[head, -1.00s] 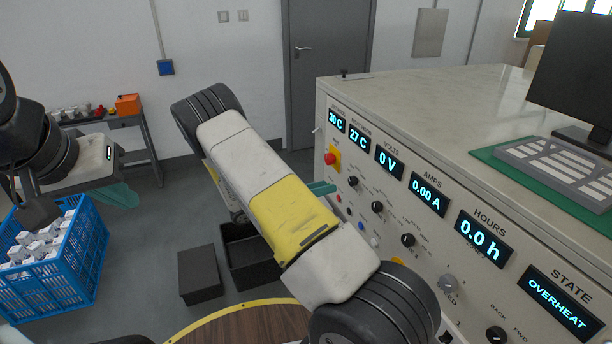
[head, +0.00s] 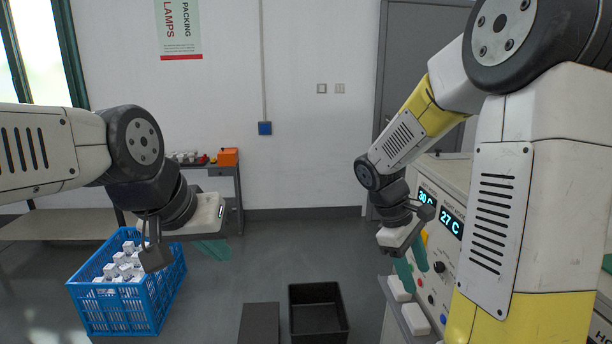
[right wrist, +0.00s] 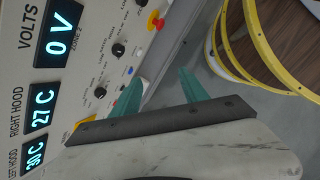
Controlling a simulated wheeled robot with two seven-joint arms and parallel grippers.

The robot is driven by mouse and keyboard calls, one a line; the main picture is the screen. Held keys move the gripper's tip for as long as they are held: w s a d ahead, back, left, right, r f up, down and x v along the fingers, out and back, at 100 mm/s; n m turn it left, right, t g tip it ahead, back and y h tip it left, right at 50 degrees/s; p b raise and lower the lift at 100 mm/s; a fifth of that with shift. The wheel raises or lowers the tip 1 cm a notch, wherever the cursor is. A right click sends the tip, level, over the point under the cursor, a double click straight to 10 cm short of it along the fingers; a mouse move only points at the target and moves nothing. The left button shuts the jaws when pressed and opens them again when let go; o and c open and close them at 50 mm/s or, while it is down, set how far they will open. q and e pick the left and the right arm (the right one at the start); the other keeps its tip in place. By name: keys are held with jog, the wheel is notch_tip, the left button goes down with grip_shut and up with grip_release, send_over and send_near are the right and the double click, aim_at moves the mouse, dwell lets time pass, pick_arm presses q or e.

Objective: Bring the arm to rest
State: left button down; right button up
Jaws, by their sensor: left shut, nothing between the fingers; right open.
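My left arm comes in from the left in the head view, and its gripper (head: 214,249) hangs over the floor with its teal fingers together and empty. My right arm stands at the right, bent at the elbow. Its gripper (head: 411,270) points down close to the front of the control console (head: 452,168), with its teal fingers apart. In the right wrist view the open right gripper (right wrist: 162,82) has nothing between its fingers, with the console panel beside it. I cannot tell whether a finger touches the panel.
A blue crate (head: 150,306) of white boxes stands on the floor at left. A black open bin (head: 318,335) and a dark box (head: 260,325) stand at the bottom middle. A round wooden table with a yellow rim (right wrist: 226,62) shows in the right wrist view. The middle floor is clear.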

jog(key=s+a+r+m+t+y, duration=0.6)
jog(key=s+a+r+m+t, duration=0.1)
jog(key=r, duration=0.5)
jog(key=s+a+m, duration=0.1)
jog(key=s+a, duration=0.1)
jog(key=s, duration=0.1)
jog(key=shift+r+m+t+y, duration=0.3)
jog(key=shift+r+y, duration=0.05)
jog(key=shift+y, duration=0.05)
